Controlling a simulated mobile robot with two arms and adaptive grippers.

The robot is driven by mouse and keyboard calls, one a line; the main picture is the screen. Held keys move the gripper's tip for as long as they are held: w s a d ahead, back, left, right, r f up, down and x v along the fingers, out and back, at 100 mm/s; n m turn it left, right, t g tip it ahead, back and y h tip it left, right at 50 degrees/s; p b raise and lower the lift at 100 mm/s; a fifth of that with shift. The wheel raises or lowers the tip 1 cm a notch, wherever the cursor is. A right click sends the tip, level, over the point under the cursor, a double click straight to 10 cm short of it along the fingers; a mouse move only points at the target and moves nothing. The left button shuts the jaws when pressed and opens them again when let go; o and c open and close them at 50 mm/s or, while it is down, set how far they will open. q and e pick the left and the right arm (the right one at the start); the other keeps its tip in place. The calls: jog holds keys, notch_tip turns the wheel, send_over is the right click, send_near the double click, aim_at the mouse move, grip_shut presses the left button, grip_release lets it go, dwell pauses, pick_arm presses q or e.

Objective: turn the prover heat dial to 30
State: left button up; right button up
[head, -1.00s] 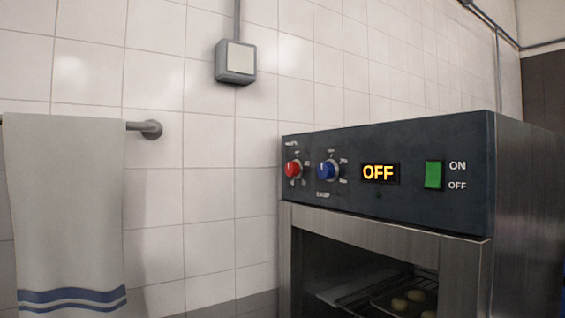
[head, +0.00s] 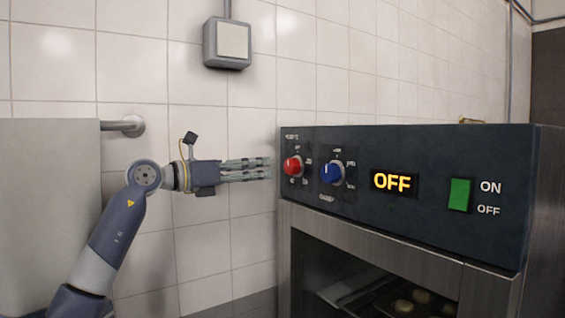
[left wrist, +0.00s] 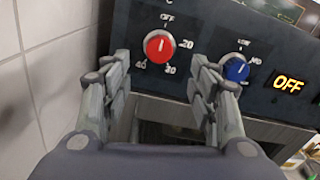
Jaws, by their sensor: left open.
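The prover's dark control panel (head: 430,158) carries a red dial (head: 292,166) at its left end and a blue dial (head: 331,173) beside it. In the left wrist view the red dial (left wrist: 159,46) has OFF above it and 20, 30 and 40 around it. Its white mark points up toward OFF. The blue dial (left wrist: 236,69) shows there to the right. My left gripper (head: 268,168) is open, its fingers pointing at the red dial from the left. In the wrist view the fingers (left wrist: 160,80) stand apart below and either side of the dial, with nothing between them. My right gripper is not in view.
The display (head: 394,182) reads OFF. A green switch (head: 459,194) sits right of it. A window below the panel shows trays with pale rounds. A grey box (head: 227,43) is on the tiled wall.

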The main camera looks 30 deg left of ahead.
aim_at(288, 167)
pick_arm(q)
jog(key=p+x, duration=0.3)
jog(key=x, duration=0.4)
jog(key=shift+w+r+p, duration=0.1)
jog(key=shift+w+p, duration=0.2)
jog(key=shift+w, duration=0.1)
jog(key=shift+w+d, duration=0.3)
jog(key=shift+w, duration=0.15)
jog(key=shift+a, duration=0.1)
jog(key=c, duration=1.1)
